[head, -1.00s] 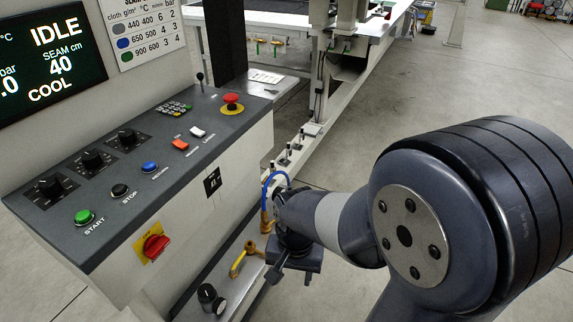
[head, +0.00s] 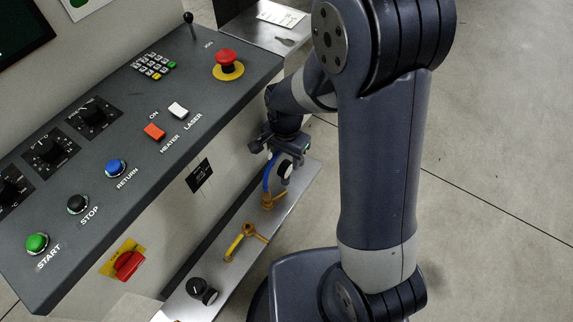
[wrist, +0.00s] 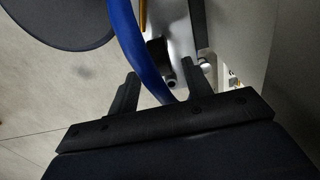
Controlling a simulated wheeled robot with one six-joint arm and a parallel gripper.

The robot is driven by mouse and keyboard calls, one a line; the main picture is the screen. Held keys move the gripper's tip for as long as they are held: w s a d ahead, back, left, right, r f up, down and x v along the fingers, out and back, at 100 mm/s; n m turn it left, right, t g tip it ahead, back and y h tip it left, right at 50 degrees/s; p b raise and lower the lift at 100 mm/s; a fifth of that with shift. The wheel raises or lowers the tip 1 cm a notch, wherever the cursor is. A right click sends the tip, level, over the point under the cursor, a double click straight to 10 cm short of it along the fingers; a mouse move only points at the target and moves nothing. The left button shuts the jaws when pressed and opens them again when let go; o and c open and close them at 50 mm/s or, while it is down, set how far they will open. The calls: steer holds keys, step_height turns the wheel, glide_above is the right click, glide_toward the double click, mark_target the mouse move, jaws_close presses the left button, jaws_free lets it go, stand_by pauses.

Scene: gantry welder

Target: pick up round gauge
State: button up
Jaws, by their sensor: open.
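A small round gauge (head: 285,169) with a pale face and dark rim shows in the head view, just below my gripper (head: 280,147), over the metal ledge beside the console. The gripper partly covers it, and I cannot tell whether they touch. A blue hose (head: 267,178) curves beside the gauge. In the wrist view my gripper (wrist: 160,72) is open, its two dark fingers apart. The blue hose (wrist: 132,45) runs between or just beyond them. The gauge's face cannot be made out there.
The grey console (head: 150,130) with buttons and a red stop button (head: 226,62) stands left of my arm. Yellow valve handles (head: 243,238) and a black knob (head: 202,290) sit on the metal ledge (head: 215,268). The floor at right is clear.

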mark_target(285, 170)
steer(key=shift+f+b, duration=0.35)
steer(key=shift+f, duration=3.1)
steer(key=shift+s, duration=0.1)
steer(key=shift+c, duration=0.2)
jaws_close()
